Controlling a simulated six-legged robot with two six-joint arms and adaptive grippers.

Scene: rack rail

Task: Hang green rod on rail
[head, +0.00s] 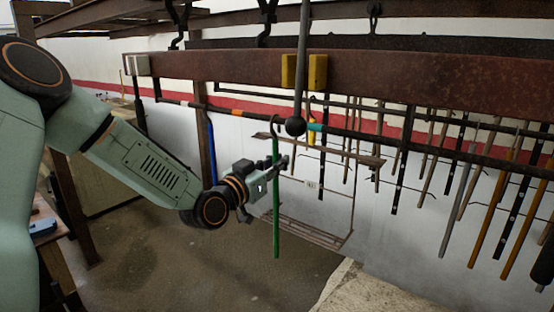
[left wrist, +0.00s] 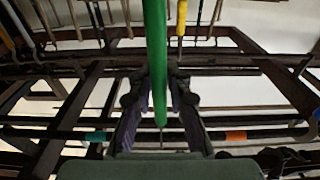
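The green rod (head: 276,210) stands upright with a dark hook at its top, at the height of the dark rail (head: 370,139) in the head view. The hook lies between the rail's orange band (head: 237,113) and teal band (head: 316,127); I cannot tell if it rests over the rail. My left gripper (head: 281,163) is around the rod's upper part. In the left wrist view, the fingers (left wrist: 160,92) close in on both sides of the green rod (left wrist: 157,40), and the rail (left wrist: 85,134) passes near its hook end. My right gripper is not in view.
Several rods (head: 480,215) hang close together on the right. A rusty beam (head: 420,80) with a yellow block (head: 303,71) runs above. A grey stick with a black ball (head: 295,126) comes down close to the hook. A wire frame (head: 330,238) is behind the rod.

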